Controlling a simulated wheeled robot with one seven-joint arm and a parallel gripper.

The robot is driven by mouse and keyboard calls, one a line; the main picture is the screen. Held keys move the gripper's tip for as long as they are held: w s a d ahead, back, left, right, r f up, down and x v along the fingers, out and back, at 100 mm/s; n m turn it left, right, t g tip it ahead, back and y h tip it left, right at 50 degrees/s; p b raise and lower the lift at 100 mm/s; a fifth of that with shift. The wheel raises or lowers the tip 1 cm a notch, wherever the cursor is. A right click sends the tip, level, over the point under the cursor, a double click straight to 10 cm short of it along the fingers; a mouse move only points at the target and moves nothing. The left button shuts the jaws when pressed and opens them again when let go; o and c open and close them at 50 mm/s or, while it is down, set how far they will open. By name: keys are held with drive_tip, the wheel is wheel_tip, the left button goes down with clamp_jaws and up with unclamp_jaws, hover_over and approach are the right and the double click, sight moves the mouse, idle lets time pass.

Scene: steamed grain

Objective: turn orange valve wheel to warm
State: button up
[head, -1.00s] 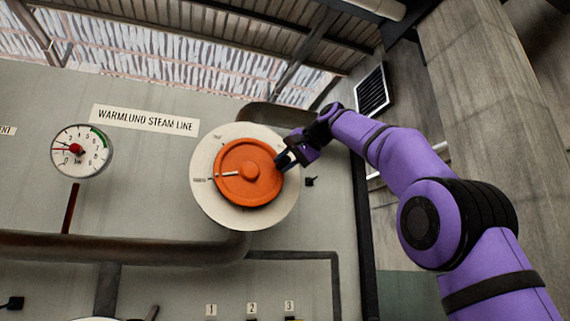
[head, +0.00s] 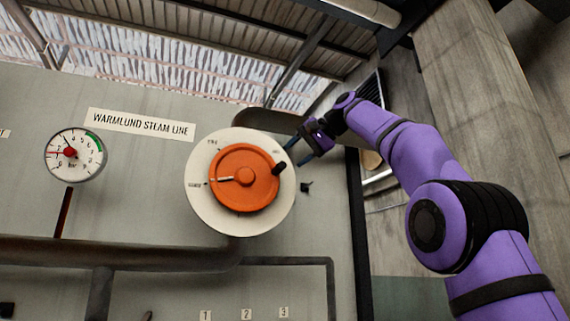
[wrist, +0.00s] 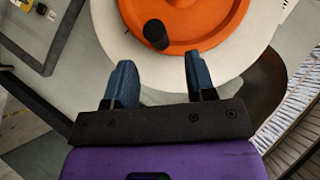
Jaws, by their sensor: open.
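The orange valve wheel (head: 244,190) sits on a round white dial plate (head: 207,212) on the grey panel. Its white pointer line points left, at a label on the plate's left side that is too small to read surely. A black knob handle (head: 279,168) stands out from the wheel's right side. My gripper (head: 292,153) is open and empty, off the wheel to the right of the knob. In the wrist view, the blue fingers (wrist: 158,75) are apart, and the knob (wrist: 156,34) lies beyond their tips, roughly between them, on the orange wheel (wrist: 190,15).
A round gauge (head: 75,155) with a red needle hangs at the left, below the "WARMLUND STEAM LINE" sign (head: 140,124). A pipe (head: 130,255) runs below the wheel. A small black fitting (head: 305,187) juts out right of the plate.

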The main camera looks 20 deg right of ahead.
drive_tip(key=shift+v, duration=2.05)
drive_tip(key=s+f+n+g+h, duration=0.1)
drive_tip(key=s+f+h, duration=0.1)
drive_tip(key=s+f, duration=0.8)
drive_tip(key=s+f+n+g+h, duration=0.1)
drive_tip(key=s+f, duration=0.9)
drive_tip(key=f, duration=1.6)
drive_tip(key=s+a+f+n+g+h, duration=0.1)
drive_tip(key=s+f+h, duration=0.3)
drive_tip(key=s+f, duration=0.6)
wheel_tip(320, 180, down, 8)
drive_tip(key=shift+r+n+g, duration=0.1)
drive_tip(key=shift+n+g, duration=0.5)
drive_tip(key=shift+g, duration=0.3)
